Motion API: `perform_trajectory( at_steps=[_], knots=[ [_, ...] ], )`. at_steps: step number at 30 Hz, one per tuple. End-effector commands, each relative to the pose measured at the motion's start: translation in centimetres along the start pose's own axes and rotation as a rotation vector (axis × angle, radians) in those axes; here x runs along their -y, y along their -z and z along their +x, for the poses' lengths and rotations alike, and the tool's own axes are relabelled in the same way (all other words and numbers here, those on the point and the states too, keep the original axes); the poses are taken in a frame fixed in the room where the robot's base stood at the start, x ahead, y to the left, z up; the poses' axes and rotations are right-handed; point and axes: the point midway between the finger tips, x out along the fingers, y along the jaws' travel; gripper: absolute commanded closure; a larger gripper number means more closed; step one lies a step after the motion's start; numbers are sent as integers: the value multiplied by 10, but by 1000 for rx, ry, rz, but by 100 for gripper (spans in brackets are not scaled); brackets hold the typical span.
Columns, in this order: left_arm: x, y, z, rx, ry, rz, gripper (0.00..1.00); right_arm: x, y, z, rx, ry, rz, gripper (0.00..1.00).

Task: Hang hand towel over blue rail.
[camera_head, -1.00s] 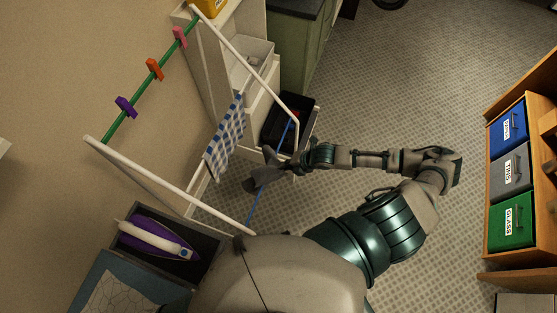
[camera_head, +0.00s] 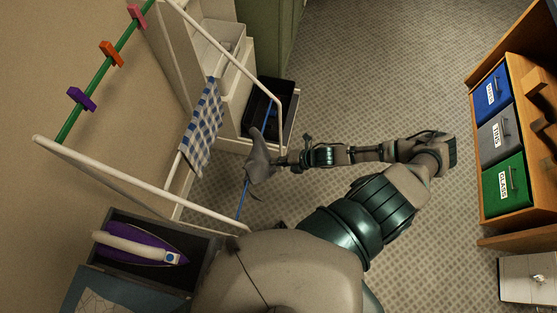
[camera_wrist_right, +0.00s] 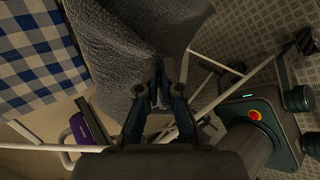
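The grey hand towel (camera_head: 258,158) lies across the blue rail (camera_head: 243,205) at the rack's front side, with cloth hanging down. Its grey weave fills the upper middle of the right wrist view (camera_wrist_right: 125,45). My right gripper (camera_head: 277,161) is at the towel's right edge. In the right wrist view the two fingertips (camera_wrist_right: 167,75) stand apart with a gap between them, close against the cloth. Whether they touch it is hard to tell. My left gripper is not in view.
The white rack frame (camera_head: 135,185) carries a blue checked cloth (camera_head: 201,130). A green rail (camera_head: 70,125) with several clips lies at the wall. An iron (camera_head: 140,248) sits in a dark box lower left. Labelled bins (camera_head: 500,145) stand right. Open floor lies between.

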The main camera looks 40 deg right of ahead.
Motion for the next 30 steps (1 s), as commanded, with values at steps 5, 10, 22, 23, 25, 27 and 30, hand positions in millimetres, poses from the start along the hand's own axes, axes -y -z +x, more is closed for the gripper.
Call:
perform_trajectory(
  at_steps=[5, 10, 22, 23, 25, 27, 30],
  knots=[
    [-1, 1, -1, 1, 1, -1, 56, 1, -1, 0, 0, -1, 1, 100],
    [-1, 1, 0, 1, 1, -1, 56, 1, -1, 0, 0, 0, 1, 78],
    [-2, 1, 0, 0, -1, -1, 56, 0, 1, 1, 1, 1, -1, 35],
    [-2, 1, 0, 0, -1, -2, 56, 0, 0, 0, 1, 1, -1, 35],
    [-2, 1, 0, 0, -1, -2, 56, 0, 0, 0, 1, 1, 0, 35],
    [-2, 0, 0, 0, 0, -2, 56, 1, -1, 0, 0, 0, 0, 35],
    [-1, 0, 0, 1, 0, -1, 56, 1, -1, 0, 0, -1, 1, 35]
  ],
)
